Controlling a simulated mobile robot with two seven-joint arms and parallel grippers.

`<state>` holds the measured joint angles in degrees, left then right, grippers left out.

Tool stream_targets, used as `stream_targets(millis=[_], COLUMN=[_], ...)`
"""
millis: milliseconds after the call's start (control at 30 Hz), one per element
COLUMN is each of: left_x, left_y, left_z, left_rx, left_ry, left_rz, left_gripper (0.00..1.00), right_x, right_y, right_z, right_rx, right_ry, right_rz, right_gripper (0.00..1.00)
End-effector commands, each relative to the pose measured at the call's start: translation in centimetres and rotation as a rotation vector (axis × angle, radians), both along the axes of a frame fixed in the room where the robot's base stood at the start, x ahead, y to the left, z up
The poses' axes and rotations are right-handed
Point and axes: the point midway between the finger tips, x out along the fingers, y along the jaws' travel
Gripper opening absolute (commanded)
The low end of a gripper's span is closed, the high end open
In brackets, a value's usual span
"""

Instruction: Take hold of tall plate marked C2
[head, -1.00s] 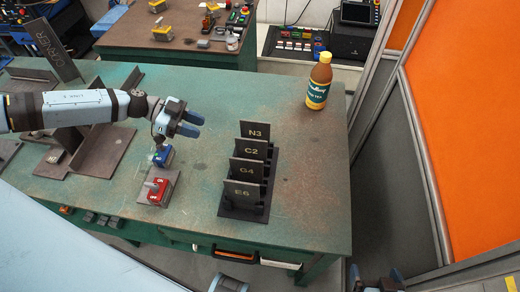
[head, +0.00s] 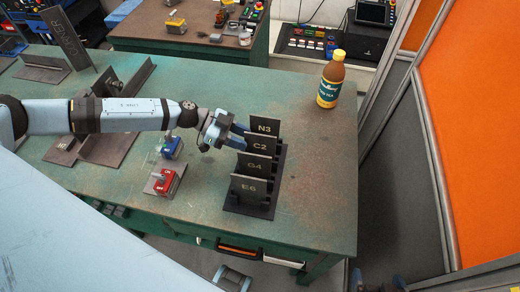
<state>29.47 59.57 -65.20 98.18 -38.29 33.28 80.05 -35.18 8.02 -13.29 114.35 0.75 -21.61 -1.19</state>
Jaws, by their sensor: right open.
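The tall dark plate marked C2 (head: 260,146) stands upright second from the back in a black rack (head: 249,211). Plate N3 (head: 265,127) stands behind it, G4 (head: 255,164) and E6 (head: 250,187) in front. My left gripper (head: 240,136) reaches in from the left at the left edges of C2 and N3. Its two blue fingers look apart; whether C2's edge lies between them is hard to see. My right gripper (head: 380,284) is open, low at the bottom right edge, away from the table and partly cut off.
A blue-topped block (head: 171,147) and a red-topped block (head: 165,181) sit left of the rack, below my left arm. A bottle with a yellow cap (head: 330,80) stands at the back right. Steel angle pieces (head: 107,150) lie at left. The green table (head: 310,170) is clear right of the rack.

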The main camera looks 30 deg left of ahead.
Motion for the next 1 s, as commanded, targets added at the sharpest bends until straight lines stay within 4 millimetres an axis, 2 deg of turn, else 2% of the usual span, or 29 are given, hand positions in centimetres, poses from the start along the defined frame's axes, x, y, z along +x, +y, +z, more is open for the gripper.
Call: stream_targets(millis=[33, 200, 467, 533, 633, 1000], left_x=[0.1, 0.5, 0.5, 0.5, 0.5, 0.6], left_y=[-0.9, -2.6, -2.8, -2.8, -2.8, -2.9], left_z=[-0.2, -1.0, -1.2, -1.2, -1.2, -1.1], left_rx=[-0.002, -0.001, 0.001, 0.000, 0.000, -0.002], left_ry=[0.001, 0.000, 0.000, 0.000, 0.000, -0.002], left_rz=[-0.001, -0.001, 0.001, 0.000, 0.000, 0.001], left_gripper=[0.36, 0.36, 0.36, 0.25, 0.02, 0.00], right_x=[0.0, -0.1, -0.1, -0.2, -0.2, -0.1], right_y=[0.0, 0.1, 0.2, 0.2, 0.2, 0.2], right_z=[0.2, 0.3, 0.2, 0.2, 0.2, 0.3], right_rx=[0.000, 0.000, 0.001, 0.001, 0.001, 0.002], right_ry=[0.001, 0.002, 0.005, 0.005, 0.005, 0.002], right_rz=[0.000, 0.001, 0.003, 0.003, 0.004, 0.003], right_gripper=[1.00, 1.00, 1.00, 1.00, 1.00, 1.00])
